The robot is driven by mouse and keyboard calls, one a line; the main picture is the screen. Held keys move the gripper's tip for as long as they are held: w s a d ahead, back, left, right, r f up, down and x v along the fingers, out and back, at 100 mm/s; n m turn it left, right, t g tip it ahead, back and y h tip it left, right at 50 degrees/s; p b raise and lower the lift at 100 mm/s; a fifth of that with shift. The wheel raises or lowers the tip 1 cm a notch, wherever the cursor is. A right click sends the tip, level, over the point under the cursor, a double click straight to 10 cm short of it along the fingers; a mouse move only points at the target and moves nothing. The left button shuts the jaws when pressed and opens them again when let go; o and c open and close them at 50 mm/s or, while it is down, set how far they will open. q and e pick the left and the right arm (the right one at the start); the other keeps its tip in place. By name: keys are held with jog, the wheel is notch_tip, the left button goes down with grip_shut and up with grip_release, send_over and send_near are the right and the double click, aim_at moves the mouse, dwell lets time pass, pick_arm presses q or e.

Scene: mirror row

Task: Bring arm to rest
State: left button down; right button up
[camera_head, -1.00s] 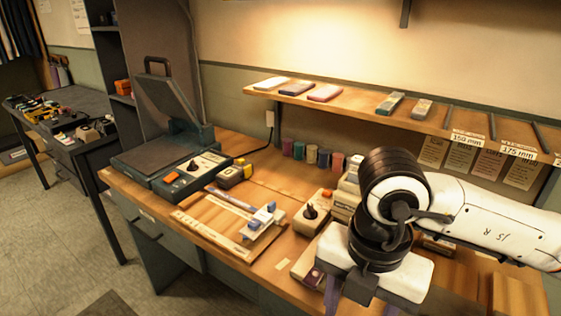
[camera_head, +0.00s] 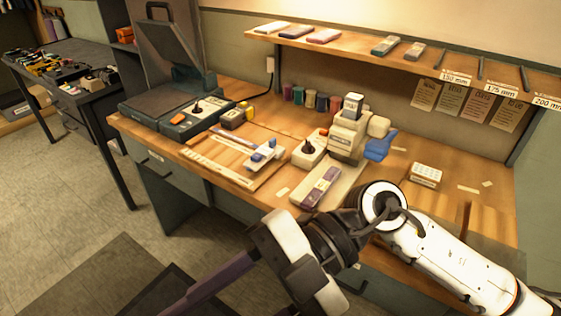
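My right arm comes in from the lower right, white with a black wrist, and hangs in front of the bench's front edge. Its gripper (camera_head: 215,277) points down and left over the floor. One long purple-grey finger shows, set toward the upper end of the white palm. The gap looks open, and I see nothing held. My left gripper is not in view.
The wooden bench (camera_head: 450,205) carries a hinged press (camera_head: 165,105), a slide jig (camera_head: 225,160), a beige machine (camera_head: 345,140) with a blue part, and a purple bar (camera_head: 320,187). A shelf (camera_head: 355,49) runs above. The floor (camera_head: 80,205) at left is open, with a dark mat.

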jog(key=w+r+m+t+y, duration=0.7)
jog(key=w+m+t+y, duration=0.3)
jog(key=w+t+y, duration=0.1)
jog(key=w+d+f+m+t+h, duration=1)
jog(key=f+m+t, duration=0.3)
jog(key=m+t, duration=0.15)
jog(key=s+d+f+m+g+h, duration=0.1)
jog(key=d+f+m+h, duration=0.25)
jog(key=f, duration=0.45)
jog(key=s+d+f+m+g+h, duration=0.2)
jog(key=d+f+h, duration=0.3)
jog(key=f, duration=0.4)
jog(key=s+d+f+m+g+h, duration=0.1)
jog(key=s+d+f+g, duration=0.5)
jog(key=s+f, duration=0.8)
jog(key=shift+d+f+h, duration=0.15)
jog(key=shift+f+h, duration=0.7)
jog(key=shift+f, duration=0.1)
